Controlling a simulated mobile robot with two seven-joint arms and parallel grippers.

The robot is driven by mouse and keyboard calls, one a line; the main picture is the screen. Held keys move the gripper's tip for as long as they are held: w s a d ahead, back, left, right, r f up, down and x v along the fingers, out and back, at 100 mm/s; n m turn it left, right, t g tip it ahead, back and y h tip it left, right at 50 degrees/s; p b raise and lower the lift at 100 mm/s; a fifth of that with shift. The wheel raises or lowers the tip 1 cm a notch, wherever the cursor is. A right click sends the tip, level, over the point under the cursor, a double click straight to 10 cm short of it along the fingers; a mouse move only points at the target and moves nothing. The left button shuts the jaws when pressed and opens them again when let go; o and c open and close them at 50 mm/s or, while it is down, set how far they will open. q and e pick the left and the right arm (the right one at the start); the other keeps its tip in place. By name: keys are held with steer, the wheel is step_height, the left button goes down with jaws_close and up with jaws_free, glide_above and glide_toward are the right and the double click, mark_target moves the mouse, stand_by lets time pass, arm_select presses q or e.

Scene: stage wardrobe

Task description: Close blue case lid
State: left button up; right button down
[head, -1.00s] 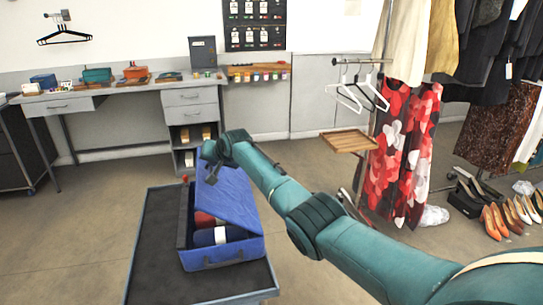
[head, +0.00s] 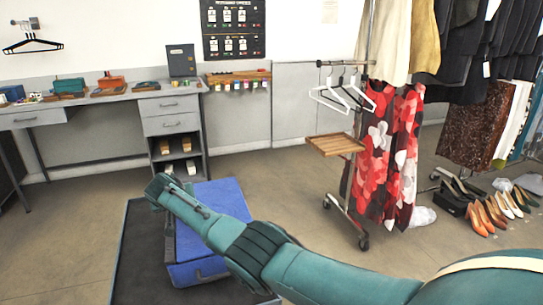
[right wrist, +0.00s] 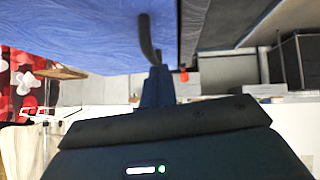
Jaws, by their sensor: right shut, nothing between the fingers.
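The blue case (head: 190,273) stands on a dark-topped cart. Its blue lid (head: 229,197) now lies low over the case, partly hidden behind my right forearm. I cannot tell whether the lid is fully down, and the contents are mostly hidden. My right gripper (right wrist: 149,42) is shut and empty. In the right wrist view its fingertips are against or very close to a broad blue surface, which looks like the lid (right wrist: 80,30). In the head view the fingers are hidden by my own arm. My left gripper is not in view.
The dark cart top (head: 135,265) has bare room left of the case. A grey workbench (head: 90,112) with small boxes stands behind. A clothes rack with a wooden shelf (head: 335,145) and a floral dress (head: 385,150) is to the right. Shoes (head: 490,215) lie on the floor.

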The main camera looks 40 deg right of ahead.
steer(key=shift+s+f, duration=0.1)
steer(key=shift+f, duration=0.4)
